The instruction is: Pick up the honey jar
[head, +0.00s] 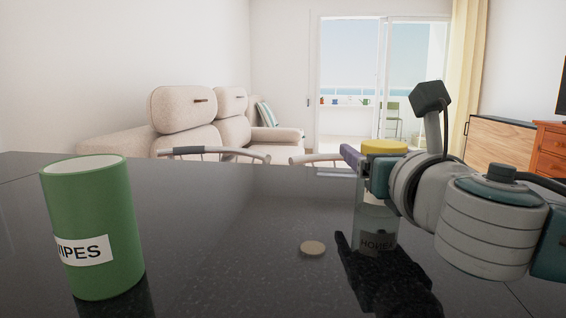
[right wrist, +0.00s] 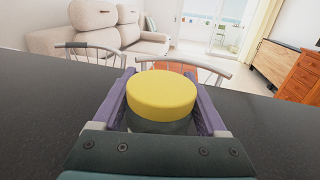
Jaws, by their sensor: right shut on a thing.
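The honey jar has a yellow lid (head: 384,147) and a see-through body partly hidden by my right gripper. The lid also shows in the right wrist view (right wrist: 161,95), between the two purple fingers. My right gripper (head: 362,163) is shut on the jar just below the lid, and the jar is upright. The lettering HONEY appears as a mirrored reflection in the glossy black tabletop (head: 230,225) below. I cannot tell whether the jar's base touches the top. My left gripper is not in view.
A green open canister (head: 105,215) labelled WIPES stands on the tabletop at the left. A small pale round disc (head: 312,248) lies left of the jar. Chair backs (head: 215,152) rise behind the far edge. The middle of the top is otherwise clear.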

